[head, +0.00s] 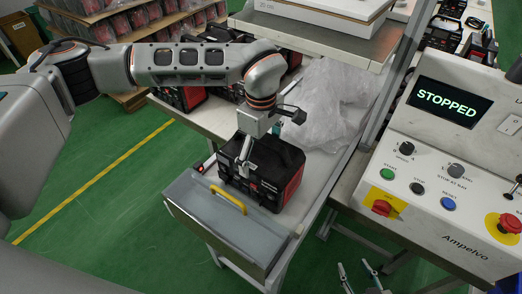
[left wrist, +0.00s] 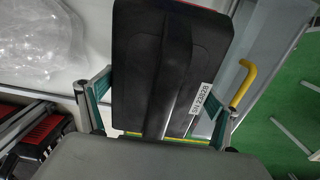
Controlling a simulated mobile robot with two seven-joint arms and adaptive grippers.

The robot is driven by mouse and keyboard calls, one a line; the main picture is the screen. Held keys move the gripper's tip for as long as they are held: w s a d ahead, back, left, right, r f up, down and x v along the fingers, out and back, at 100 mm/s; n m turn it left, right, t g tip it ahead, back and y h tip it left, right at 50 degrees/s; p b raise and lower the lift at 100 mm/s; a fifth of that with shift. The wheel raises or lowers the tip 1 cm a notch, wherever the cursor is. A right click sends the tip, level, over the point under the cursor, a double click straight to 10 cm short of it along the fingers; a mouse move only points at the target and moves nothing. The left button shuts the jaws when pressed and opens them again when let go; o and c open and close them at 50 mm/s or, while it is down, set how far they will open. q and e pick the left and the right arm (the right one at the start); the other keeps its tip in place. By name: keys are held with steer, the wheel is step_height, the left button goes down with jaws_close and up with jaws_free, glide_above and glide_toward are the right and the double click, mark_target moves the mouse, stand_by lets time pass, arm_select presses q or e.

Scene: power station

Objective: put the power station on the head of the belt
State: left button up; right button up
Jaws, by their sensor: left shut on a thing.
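A black and red power station (head: 283,172) stands at the front of a light work surface (head: 318,163). My left gripper (head: 246,165) is shut on it from above. In the left wrist view, the power station (left wrist: 165,60) has a dark top with a raised handle bar and a white serial label; the green-edged fingers (left wrist: 160,115) lie on either side. I cannot see whether its base touches the surface. My right gripper (head: 358,275) shows at the bottom edge of the head view, fingers apart and empty. I cannot clearly identify the belt's head.
A grey box with a yellow handle (head: 229,200) is just in front. Crumpled clear plastic (head: 333,100) lies behind. More power stations (head: 181,97) stand on the bench at the left. A control panel (head: 445,170) reading STOPPED is at the right. A shelf with boxes (head: 325,12) overhangs.

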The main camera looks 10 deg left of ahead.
arm_select(q)
steer(key=o, duration=1.7)
steer(key=shift+c, duration=0.2)
steer(key=shift+o, duration=1.2)
steer(key=shift+s, duration=0.1)
steer(key=shift+r, duration=0.1)
step_height(320, 180, up, 12)
